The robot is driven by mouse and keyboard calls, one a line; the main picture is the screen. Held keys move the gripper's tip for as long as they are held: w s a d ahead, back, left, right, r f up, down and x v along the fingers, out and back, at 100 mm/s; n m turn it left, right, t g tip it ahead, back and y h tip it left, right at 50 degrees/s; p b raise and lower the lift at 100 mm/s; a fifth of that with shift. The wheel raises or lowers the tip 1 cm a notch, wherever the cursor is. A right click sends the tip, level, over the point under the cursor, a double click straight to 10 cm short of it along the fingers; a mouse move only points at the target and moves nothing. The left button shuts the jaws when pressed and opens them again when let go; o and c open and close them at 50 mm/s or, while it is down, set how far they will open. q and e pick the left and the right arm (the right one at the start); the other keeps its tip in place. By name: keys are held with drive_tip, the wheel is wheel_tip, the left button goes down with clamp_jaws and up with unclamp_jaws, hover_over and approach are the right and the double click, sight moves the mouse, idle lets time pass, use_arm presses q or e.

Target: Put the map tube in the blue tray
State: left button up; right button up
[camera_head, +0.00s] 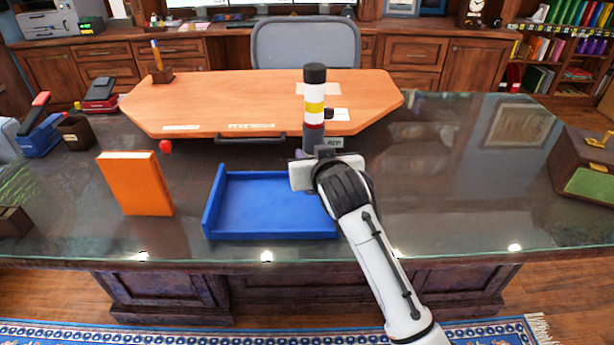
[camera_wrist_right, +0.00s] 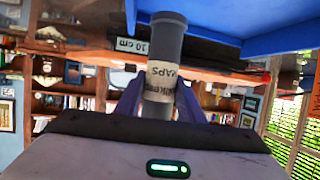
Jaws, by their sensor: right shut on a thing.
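In the right wrist view the grey map tube (camera_wrist_right: 165,50), with a "MAPS" label, sits between the right gripper's fingers (camera_wrist_right: 160,102). The blue tray (camera_head: 270,203) lies empty, where visible, on the glass-topped desk; my wrist hides its right side. It also shows in the wrist view (camera_wrist_right: 285,38). My left gripper is out of view.
An orange book (camera_head: 135,184) stands left of the tray, with a small red ball (camera_head: 165,147) by its upper corner. An orange wooden desktop (camera_head: 220,100) lies behind. A wooden box with a green panel (camera_head: 588,170) is far right. The glass (camera_head: 450,180) right of my arm is clear.

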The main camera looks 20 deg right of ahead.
drive_tip(key=shift+f, duration=2.55)
drive_tip(key=o, duration=1.1)
drive_tip(key=shift+o, duration=0.2)
drive_tip(key=v, duration=0.7)
drive_tip(key=shift+s+r, duration=0.15)
drive_tip(key=shift+s, duration=0.05)
